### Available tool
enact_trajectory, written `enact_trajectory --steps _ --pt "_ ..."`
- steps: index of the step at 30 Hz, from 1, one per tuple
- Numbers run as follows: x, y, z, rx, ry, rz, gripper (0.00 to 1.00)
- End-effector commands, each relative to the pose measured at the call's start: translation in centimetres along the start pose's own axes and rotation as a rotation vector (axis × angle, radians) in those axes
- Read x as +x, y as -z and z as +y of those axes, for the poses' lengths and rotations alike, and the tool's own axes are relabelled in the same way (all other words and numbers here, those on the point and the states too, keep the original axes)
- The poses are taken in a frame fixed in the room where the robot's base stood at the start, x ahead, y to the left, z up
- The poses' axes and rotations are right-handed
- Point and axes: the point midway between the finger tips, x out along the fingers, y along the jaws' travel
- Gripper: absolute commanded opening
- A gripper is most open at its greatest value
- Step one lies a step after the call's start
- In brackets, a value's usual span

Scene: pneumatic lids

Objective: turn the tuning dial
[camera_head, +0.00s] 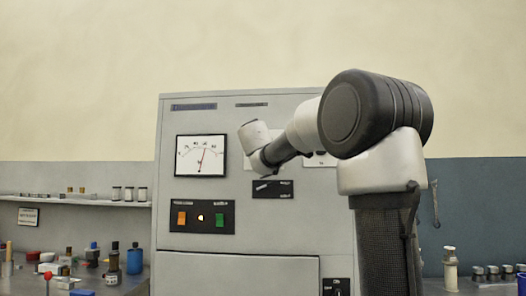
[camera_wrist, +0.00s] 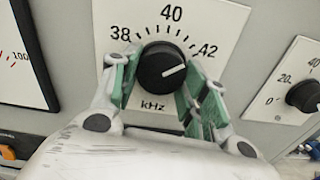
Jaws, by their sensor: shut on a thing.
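The tuning dial (camera_wrist: 160,68) is a round black knob with a white pointer line, on a white scale plate marked 38, 40, 42 and kHz. The pointer aims to the upper right, a little below the 42 mark. My gripper (camera_wrist: 158,82) has its green-padded fingers on the left and right sides of the knob and is shut on it. In the head view my arm reaches to the grey cabinet (camera_head: 240,262), and my wrist and arm hide the dial there.
A needle meter (camera_head: 201,156) sits left of the dial. Below it is a black panel (camera_head: 202,216) with an orange and a green switch. A second black knob (camera_wrist: 303,95) is to the right. Benches with bottles flank the cabinet.

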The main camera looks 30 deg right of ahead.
Motion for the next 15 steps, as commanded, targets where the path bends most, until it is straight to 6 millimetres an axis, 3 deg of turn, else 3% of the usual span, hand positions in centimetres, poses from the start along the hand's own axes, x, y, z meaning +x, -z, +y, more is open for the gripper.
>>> enact_trajectory --steps 9,15 --pt "0.0 0.0 0.11 0.3 0.0 0.0 0.21" --pt "0.0 0.0 0.12 0.347 0.001 0.0 0.21"
